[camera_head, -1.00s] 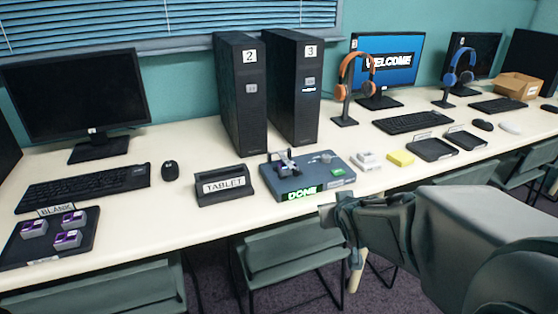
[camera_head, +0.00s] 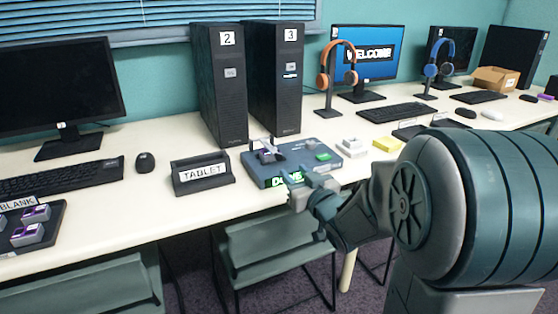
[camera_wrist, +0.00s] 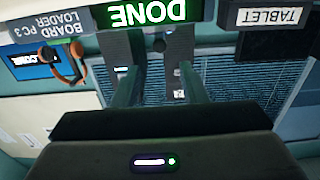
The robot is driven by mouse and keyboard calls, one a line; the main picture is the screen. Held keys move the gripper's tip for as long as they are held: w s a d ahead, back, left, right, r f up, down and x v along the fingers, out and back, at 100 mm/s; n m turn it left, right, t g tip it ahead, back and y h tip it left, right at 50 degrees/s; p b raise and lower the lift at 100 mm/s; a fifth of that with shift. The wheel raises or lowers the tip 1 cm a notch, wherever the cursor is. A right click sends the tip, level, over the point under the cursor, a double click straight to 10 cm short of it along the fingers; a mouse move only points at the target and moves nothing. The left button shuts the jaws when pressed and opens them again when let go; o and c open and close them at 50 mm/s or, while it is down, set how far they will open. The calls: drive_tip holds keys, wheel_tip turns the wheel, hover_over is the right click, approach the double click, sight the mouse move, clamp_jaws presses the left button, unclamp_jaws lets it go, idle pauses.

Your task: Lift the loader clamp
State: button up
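The board loader (camera_head: 300,170) is a low blue-grey box on the table with a lit green DONE sign (camera_head: 287,179) on its front; the sign appears upside down in the wrist view (camera_wrist: 147,13). The loader clamp (camera_head: 270,147) is a small grey part on the loader's left top, with a dark and purple piece under it. It looks raised at an angle, but is too small to be sure. My gripper (camera_head: 308,188) is just in front of the loader's front edge. In the wrist view its fingers (camera_wrist: 161,60) are apart with nothing between them. The clamp is not visible there.
A tablet stand (camera_head: 203,174) is left of the loader. PC towers 2 (camera_head: 221,90) and 3 (camera_head: 275,85) stand behind. A white block (camera_head: 351,148) and yellow block (camera_head: 388,144) lie to the right. A chair (camera_head: 272,245) is below the table edge.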

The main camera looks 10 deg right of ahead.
sight(280, 158)
drive_tip(key=b+x, duration=0.1)
drive_tip(key=x, duration=0.9)
drive_tip(key=shift+b, duration=0.4)
clamp_jaws()
